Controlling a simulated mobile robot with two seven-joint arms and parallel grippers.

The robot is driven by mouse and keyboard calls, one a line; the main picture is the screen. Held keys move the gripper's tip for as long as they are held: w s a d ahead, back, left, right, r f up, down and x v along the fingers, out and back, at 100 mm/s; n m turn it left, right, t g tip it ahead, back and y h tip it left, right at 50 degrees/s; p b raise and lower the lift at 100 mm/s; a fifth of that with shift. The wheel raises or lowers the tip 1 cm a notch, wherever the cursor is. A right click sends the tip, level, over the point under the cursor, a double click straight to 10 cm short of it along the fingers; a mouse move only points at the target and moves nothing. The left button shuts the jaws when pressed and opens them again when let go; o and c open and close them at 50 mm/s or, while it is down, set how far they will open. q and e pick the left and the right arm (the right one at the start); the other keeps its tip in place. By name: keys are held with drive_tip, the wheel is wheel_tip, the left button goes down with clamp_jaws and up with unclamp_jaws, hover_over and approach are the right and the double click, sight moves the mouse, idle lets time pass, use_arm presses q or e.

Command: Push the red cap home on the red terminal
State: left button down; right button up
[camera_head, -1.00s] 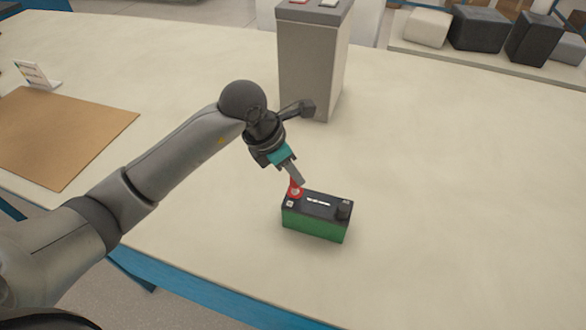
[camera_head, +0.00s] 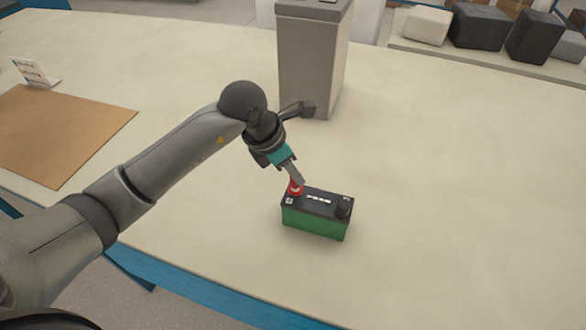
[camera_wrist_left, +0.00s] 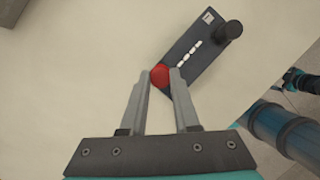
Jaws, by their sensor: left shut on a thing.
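A green battery (camera_head: 313,223) with a black top stands upright on the table; its top also shows in the left wrist view (camera_wrist_left: 196,54). The red cap (camera_head: 295,188) is at the battery's left end, over the red terminal, which is hidden. The cap shows between the fingertips in the left wrist view (camera_wrist_left: 159,75). My left gripper (camera_head: 298,180) comes down on it from above and is shut on the cap. A black cap or post (camera_head: 343,208) stands at the battery's right end. I cannot tell how far down the red cap sits. My right gripper is not in view.
A tall grey box (camera_head: 312,60) stands behind the battery. A brown mat (camera_head: 60,135) lies at the left, with a small white card stand (camera_head: 35,73) behind it. The table (camera_head: 460,210) is clear to the battery's right.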

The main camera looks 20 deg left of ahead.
use_arm(q)
drive_tip(key=shift+f+b, duration=0.8)
drive_tip(key=shift+f, duration=0.1)
idle(1.3)
drive_tip(key=c, duration=0.6)
unclamp_jaws()
drive_tip(key=shift+o, duration=0.4)
drive_tip(key=o, duration=0.4)
drive_tip(key=shift+o, duration=0.2)
drive_tip(key=shift+r, duration=0.2)
drive_tip(key=shift+r+p, duration=2.6)
drive_tip(key=shift+r, duration=0.75)
